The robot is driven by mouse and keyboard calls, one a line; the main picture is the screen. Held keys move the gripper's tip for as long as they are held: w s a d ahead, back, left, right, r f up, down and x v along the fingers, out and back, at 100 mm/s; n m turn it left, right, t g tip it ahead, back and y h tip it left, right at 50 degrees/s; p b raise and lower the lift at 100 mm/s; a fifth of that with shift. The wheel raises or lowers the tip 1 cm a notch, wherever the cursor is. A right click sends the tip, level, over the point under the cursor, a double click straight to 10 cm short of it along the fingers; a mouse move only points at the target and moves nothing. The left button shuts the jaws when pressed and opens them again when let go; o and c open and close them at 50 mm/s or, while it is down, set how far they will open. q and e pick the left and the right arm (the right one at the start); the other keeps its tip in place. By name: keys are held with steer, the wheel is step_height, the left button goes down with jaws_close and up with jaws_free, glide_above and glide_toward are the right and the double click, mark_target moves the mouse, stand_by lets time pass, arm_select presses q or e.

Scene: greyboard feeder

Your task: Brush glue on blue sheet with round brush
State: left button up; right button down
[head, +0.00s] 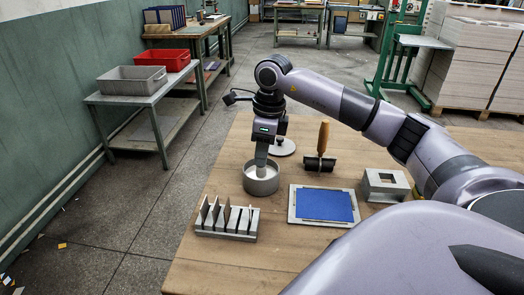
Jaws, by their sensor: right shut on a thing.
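A blue sheet (325,205) lies flat in a light grey frame or tray (293,216) on the wooden table. My right gripper (261,158) points down over a round grey pot (261,184), left of and behind the sheet. Its lower end reaches into the pot's opening. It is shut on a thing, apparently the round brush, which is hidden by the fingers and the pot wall. I cannot see bristles or glue. My left gripper is not in view.
A grey slotted rack (226,226) with upright plates stands front left. A lid (282,147) lies behind the pot. A wooden-handled tool with a dark base (322,146) stands behind the sheet. A square grey block with an opening (384,185) is right.

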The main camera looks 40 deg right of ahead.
steer(key=shift+r, duration=0.15)
step_height(320, 180, up, 4)
steer(key=p, duration=0.3)
steer(key=shift+f, duration=0.25)
steer(key=shift+r+p, duration=1.15)
steer(key=shift+r, duration=0.05)
stand_by(0.3)
step_height(320, 180, up, 4)
steer(key=p, duration=0.3)
steer(key=shift+p, duration=0.3)
steer(key=shift+f, duration=0.1)
